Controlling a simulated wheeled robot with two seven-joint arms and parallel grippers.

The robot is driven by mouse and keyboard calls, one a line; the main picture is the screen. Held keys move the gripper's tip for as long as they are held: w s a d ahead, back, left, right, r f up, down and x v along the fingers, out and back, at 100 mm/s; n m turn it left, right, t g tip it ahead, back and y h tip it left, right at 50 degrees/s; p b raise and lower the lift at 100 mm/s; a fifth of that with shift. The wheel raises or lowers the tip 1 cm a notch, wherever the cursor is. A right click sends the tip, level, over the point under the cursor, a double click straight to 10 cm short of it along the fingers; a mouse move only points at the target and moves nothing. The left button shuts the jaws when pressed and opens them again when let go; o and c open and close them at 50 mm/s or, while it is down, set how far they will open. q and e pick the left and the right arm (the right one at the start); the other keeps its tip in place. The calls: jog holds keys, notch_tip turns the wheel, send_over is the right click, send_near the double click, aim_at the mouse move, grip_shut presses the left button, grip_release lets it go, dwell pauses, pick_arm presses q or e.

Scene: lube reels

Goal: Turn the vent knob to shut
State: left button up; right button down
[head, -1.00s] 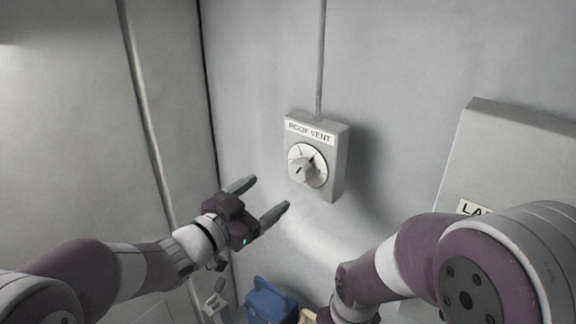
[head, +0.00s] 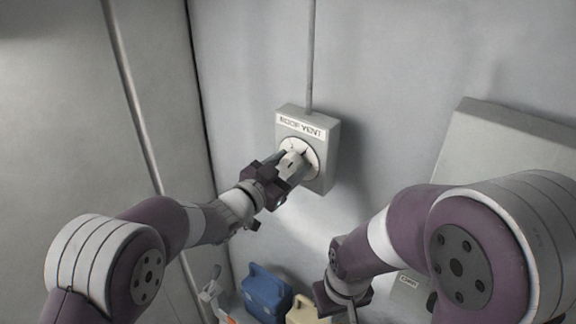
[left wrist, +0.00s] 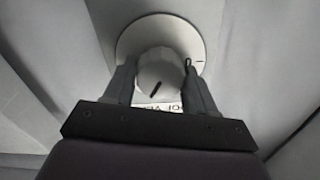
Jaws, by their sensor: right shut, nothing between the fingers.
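The vent knob (head: 292,163) is a pale grey knob on a round white dial (head: 313,155), on the grey box labelled ROOF VENT (head: 325,135) on the wall. My left gripper (head: 290,165) is at the knob, with one finger on each side. In the left wrist view the knob (left wrist: 158,72) sits between the fingers (left wrist: 160,85), which appear closed against its sides. A dark mark on the knob shows slanted there. My right gripper (head: 350,308) is low in the head view, away from the box, shut and empty, its tips cut off by the frame.
A grey conduit (head: 311,60) runs up the wall from the box. A larger grey cabinet (head: 500,145) is at the right, behind my right arm. A blue container (head: 265,293) and a cream one (head: 305,312) stand low beneath the box.

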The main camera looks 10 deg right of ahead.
pick_arm(q)
jog(key=shift+r+n, duration=0.3)
jog(key=shift+r, duration=0.05)
dwell(0.6)
jog(key=n, duration=0.2)
jog(key=n+p, duration=0.1)
jog(key=n, duration=0.2)
jog(key=shift+w+r, duration=0.1)
jog(key=shift+r, duration=0.1)
jog(key=n+p, duration=0.1)
jog(key=n, duration=0.5)
jog(key=shift+w+a+r+n+p, duration=0.1)
jog(key=shift+n+p, duration=0.2)
jog(key=shift+p, duration=0.05)
jog(key=n+p, duration=0.2)
jog(key=n, duration=0.5)
jog(key=n+p, duration=0.1)
jog(key=n, duration=0.1)
jog(key=shift+f+n, duration=0.25)
jog(key=shift+n, duration=0.05)
jog(key=shift+f+n+p, duration=0.2)
jog(key=shift+n+p, duration=0.15)
jog(key=shift+n, duration=0.65)
jog(key=shift+f, duration=0.1)
